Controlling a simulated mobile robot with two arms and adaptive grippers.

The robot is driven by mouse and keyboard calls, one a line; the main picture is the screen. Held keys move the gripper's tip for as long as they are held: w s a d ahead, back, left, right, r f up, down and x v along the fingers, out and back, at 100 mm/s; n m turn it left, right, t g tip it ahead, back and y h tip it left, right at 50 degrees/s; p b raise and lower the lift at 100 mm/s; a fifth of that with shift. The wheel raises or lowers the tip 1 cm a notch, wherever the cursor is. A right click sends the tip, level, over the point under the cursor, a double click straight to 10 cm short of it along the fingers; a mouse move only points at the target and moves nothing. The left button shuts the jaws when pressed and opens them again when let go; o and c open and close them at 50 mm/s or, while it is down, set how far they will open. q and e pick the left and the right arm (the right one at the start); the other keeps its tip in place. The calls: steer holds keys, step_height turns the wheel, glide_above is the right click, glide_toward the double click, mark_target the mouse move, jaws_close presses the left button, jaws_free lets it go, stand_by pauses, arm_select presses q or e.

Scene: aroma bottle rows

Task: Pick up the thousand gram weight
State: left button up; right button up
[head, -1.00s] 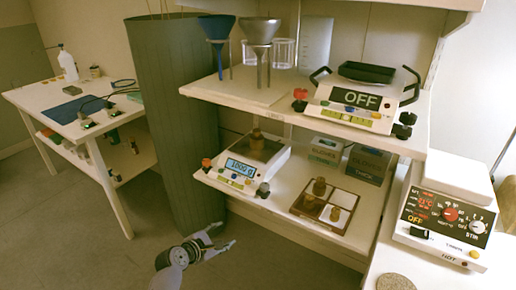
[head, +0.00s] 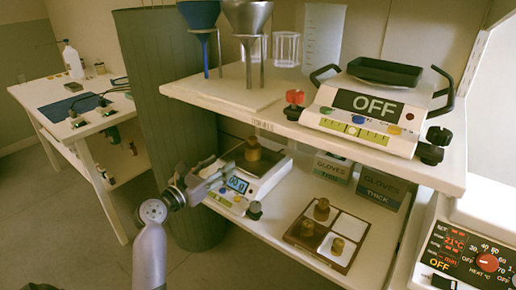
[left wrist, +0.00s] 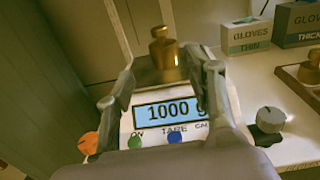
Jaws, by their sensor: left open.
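The thousand gram weight is a brass weight (head: 252,150) standing on the pan of a lit scale (head: 272,181) on the lower shelf. In the left wrist view the weight (left wrist: 164,48) stands upright beyond the scale's display, which reads 1000. My left gripper (head: 215,166) is at the front left of the scale in the head view. In the left wrist view its two fingers (left wrist: 165,72) are spread, with the weight ahead between their tips and apart from them. My right gripper is not in view.
A wooden tray (head: 301,229) with two smaller brass weights sits right of the scale. Glove boxes (head: 380,186) stand behind it. The upper shelf (head: 230,101) overhangs, carrying a switched-off balance (head: 368,107) and funnels. A dark grey column (head: 150,100) stands at left.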

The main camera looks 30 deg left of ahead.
arm_select(q)
steer(key=b, duration=0.2)
glide_toward(250, 142)
steer(key=w, duration=0.3)
steer(key=w+f, duration=0.1)
steer(key=w, duration=0.1)
steer(key=shift+w, duration=0.3)
steer(key=w, duration=0.3)
steer(key=w+b, duration=0.1)
steer(key=w, duration=0.1)
steer(key=shift+d+r, duration=0.25)
steer(key=shift+r, duration=0.15)
steer(key=shift+w+r, duration=0.1)
steer(key=shift+w, duration=0.45)
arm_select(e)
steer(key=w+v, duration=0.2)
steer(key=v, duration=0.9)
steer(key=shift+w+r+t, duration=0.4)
arm_select(q)
jaws_close()
